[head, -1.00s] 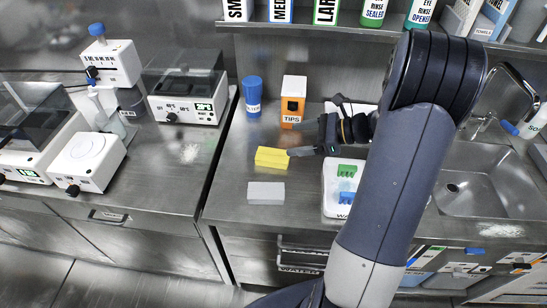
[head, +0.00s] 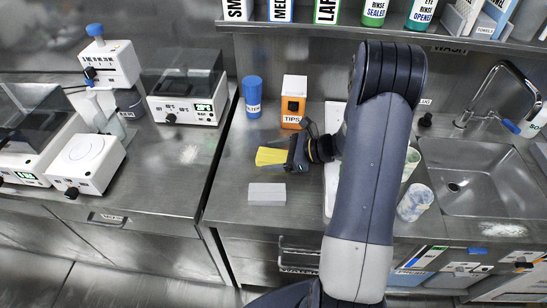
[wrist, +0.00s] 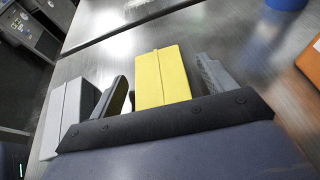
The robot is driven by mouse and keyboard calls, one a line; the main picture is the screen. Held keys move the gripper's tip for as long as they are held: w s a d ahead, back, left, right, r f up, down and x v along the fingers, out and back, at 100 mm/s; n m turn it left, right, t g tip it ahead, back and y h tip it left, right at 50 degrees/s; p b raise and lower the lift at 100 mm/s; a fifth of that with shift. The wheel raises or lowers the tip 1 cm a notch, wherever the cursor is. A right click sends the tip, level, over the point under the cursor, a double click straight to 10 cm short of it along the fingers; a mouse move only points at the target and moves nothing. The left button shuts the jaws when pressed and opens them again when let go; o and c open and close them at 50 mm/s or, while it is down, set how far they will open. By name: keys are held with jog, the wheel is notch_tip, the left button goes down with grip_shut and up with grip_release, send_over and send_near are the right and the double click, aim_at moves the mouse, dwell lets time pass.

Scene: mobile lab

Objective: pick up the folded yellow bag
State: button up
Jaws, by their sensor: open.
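The folded yellow bag (head: 270,156) lies flat on the steel counter, left of my gripper (head: 292,155) in the head view. In the wrist view the yellow bag (wrist: 163,78) sits between the two spread fingers of my gripper (wrist: 165,85), with a gap on both sides. My gripper is open and low over the counter. The near end of the bag is hidden behind the gripper's body in the wrist view.
A grey folded block (head: 266,194) lies close in front of the bag, and just outside one finger in the wrist view. A sink (head: 480,178) is at right.

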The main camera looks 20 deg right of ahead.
jog(key=shift+c, duration=0.2)
jog(key=c, duration=1)
